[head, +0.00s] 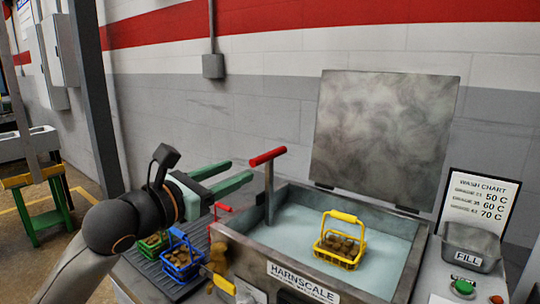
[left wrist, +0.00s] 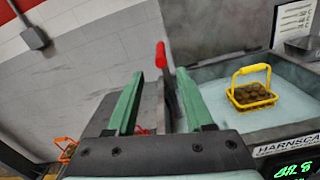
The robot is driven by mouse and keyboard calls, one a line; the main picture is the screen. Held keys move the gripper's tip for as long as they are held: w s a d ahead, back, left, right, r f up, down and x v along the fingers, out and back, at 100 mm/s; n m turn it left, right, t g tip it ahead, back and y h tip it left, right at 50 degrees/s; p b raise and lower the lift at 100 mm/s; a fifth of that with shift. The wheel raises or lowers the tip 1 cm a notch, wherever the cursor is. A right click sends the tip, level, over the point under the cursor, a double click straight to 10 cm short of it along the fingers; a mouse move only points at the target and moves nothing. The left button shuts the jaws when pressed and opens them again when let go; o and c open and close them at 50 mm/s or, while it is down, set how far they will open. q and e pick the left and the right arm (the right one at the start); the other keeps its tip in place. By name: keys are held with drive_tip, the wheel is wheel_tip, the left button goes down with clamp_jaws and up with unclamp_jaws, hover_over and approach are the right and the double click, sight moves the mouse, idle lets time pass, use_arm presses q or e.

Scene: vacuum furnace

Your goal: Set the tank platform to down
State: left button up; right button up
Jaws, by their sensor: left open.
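The wash tank (head: 345,286), labelled HARNSCALE, stands open with its lid (head: 383,135) raised. Its lever (head: 269,190) rises at the tank's left side and has a red crossbar handle (head: 267,156); the handle also shows in the left wrist view (left wrist: 161,55). A yellow basket (head: 341,241) of brown parts sits in the tank, above or at the pale liquid; the platform under it is hidden. My left gripper (head: 241,171) is open and empty, just left of the red handle. In the left wrist view the handle appears between the fingers (left wrist: 160,74), beyond their tips. My right gripper is out of view.
A blue basket (head: 182,258) and another basket stand on a dark ribbed rack (head: 145,262) left of the tank, below my left arm. A FILL bin (head: 470,247), a green button (head: 463,287) and a wash chart (head: 478,198) are at the right. A wall stands behind.

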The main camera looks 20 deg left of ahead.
sight(270, 156)
use_arm(q)
drive_tip(key=p+x, duration=0.2)
drive_tip(key=x, duration=0.9)
drive_tip(key=shift+p, duration=0.35)
drive_tip(key=shift+w+d, duration=0.25)
drive_tip(key=shift+w, duration=0.25)
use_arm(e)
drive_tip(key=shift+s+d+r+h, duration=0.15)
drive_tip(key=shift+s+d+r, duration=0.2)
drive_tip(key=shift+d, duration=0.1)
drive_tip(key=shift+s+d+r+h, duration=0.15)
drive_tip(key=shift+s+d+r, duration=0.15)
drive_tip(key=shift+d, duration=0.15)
use_arm(q)
drive_tip(key=shift+c, duration=0.3)
drive_tip(key=c, duration=0.4)
clamp_jaws()
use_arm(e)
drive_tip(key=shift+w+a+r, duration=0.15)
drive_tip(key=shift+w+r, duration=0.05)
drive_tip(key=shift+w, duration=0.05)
